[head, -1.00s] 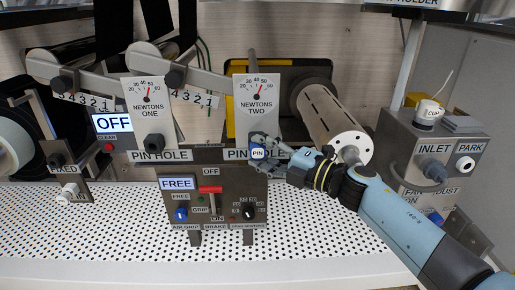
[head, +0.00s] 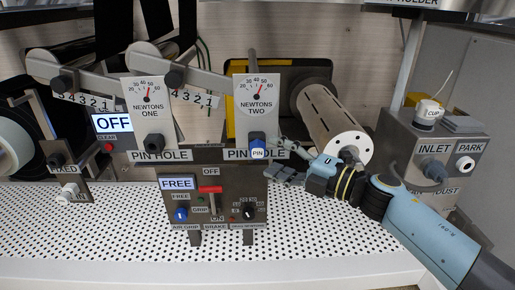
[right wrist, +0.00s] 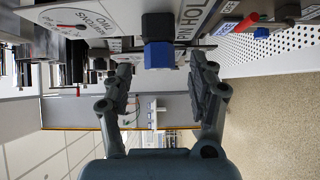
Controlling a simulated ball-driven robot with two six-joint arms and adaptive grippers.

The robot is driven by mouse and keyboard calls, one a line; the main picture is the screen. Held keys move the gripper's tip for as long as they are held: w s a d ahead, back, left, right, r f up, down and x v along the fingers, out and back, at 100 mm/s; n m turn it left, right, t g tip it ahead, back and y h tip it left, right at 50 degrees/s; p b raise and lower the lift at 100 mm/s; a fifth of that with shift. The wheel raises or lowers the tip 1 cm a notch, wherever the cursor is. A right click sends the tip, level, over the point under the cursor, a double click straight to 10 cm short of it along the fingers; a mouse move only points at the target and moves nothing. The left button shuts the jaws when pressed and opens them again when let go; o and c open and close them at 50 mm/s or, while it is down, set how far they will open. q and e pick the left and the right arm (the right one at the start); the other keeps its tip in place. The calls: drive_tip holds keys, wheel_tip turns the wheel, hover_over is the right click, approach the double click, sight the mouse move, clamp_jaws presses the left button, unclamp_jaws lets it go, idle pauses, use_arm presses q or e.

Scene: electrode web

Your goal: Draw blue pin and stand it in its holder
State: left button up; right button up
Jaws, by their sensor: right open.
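The blue pin (head: 258,153) with a white "PIN" label sits in the pin hole plate below the "NEWTONS TWO" dial. It also shows in the right wrist view as a blue block with a dark upper part (right wrist: 158,54). My right gripper (head: 277,160) is open and empty, just right of the pin and apart from it. In the right wrist view its two fingers (right wrist: 161,92) are spread, with the pin ahead of the gap between them. A sign ending in "HOLDER" (head: 430,3) is cut off at the top right. My left gripper is out of view.
The "FREE" control box (head: 214,198) with a red lever (head: 210,189) stands below the pin hole. A slotted roller (head: 330,118) is behind my right gripper. An inlet box (head: 448,135) with a white cup (head: 430,110) stands at right. The perforated table is clear in front.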

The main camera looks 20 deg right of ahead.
drive_tip(key=v, duration=0.8)
drive_tip(key=shift+o, duration=0.2)
